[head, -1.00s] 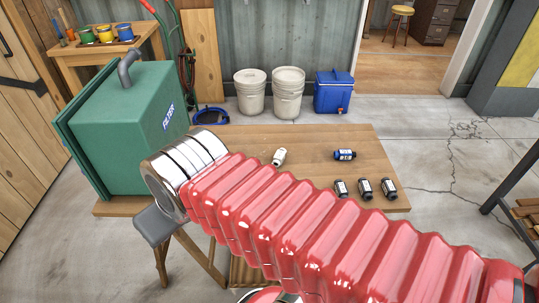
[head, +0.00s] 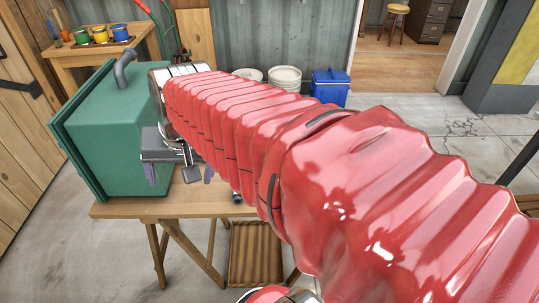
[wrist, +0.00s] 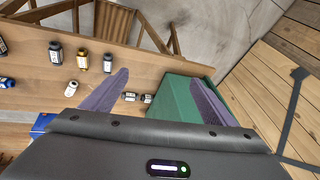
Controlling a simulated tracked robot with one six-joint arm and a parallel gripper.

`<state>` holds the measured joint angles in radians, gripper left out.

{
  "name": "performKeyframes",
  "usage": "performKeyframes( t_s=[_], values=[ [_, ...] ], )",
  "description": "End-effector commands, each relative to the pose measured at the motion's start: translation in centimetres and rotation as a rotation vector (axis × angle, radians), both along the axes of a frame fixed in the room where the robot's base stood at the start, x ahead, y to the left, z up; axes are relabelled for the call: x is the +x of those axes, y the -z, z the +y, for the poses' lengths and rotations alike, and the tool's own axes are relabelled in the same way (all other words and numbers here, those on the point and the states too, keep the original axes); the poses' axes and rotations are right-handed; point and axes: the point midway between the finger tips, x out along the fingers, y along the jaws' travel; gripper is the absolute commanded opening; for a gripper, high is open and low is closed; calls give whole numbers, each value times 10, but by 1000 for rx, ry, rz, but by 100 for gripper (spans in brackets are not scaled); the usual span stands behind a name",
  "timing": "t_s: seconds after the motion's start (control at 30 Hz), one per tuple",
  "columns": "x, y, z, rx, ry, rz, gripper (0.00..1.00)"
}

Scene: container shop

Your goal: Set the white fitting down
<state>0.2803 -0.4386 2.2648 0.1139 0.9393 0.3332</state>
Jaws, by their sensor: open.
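The white fitting (wrist: 71,88) lies on the wooden table (wrist: 30,100), in the left part of the wrist view. In the head view my arm hides it. The fitting lies apart from the fingers, to the left of the left finger in the wrist view. In the head view my gripper (head: 180,172) hangs above the table, in front of the green filter box.
The green filter box (head: 115,130) stands at the table's left; it also shows behind the fingers in the wrist view (wrist: 180,98). Several other fittings stand or lie around, including a dark one (wrist: 55,52), a yellow-banded one (wrist: 83,61) and a blue one (wrist: 6,82).

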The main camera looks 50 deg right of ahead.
Motion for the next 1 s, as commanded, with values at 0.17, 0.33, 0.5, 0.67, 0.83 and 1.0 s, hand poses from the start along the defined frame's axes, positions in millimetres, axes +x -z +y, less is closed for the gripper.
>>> performKeyframes(
  t_s=[0.17, 0.33, 0.5, 0.67, 0.83, 1.0],
  values=[
    [27, 3, -45, 108, 255, 34, 89],
    [49, 10, -91, 210, 499, 57, 89],
    [64, 21, -143, 314, 741, 78, 89],
    [73, 37, -197, 412, 972, 92, 89],
    [73, 59, -256, 518, 1216, 107, 89],
    [65, 85, -318, 626, 1459, 117, 89]
  ],
)
